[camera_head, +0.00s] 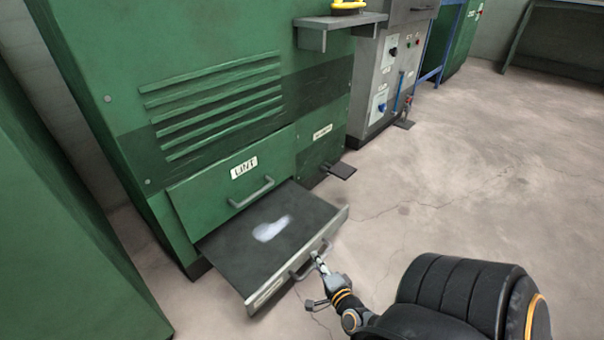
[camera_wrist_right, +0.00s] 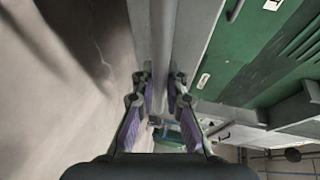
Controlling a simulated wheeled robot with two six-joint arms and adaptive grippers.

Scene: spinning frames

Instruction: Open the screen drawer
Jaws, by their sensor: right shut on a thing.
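The screen drawer (camera_head: 235,245) is a wide, flat tray low in the green machine (camera_head: 118,100), with a dark surface and a grey front. It stands pulled out over the floor. A pale, fuzzy patch (camera_head: 272,229) lies on it. My right gripper (camera_head: 319,260) is at the drawer's front, shut on its bar handle (camera_head: 299,275). In the right wrist view the handle (camera_wrist_right: 163,45) runs between the fingers (camera_wrist_right: 160,88), beside the drawer's grey front. My left gripper is not in view.
A green panel marked LINT (camera_head: 215,195) with its own handle sits just above the drawer. A small black pedal (camera_head: 342,171) juts out to the right. A grey control cabinet (camera_head: 385,80) stands farther right. The concrete floor (camera_head: 450,180) there is clear.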

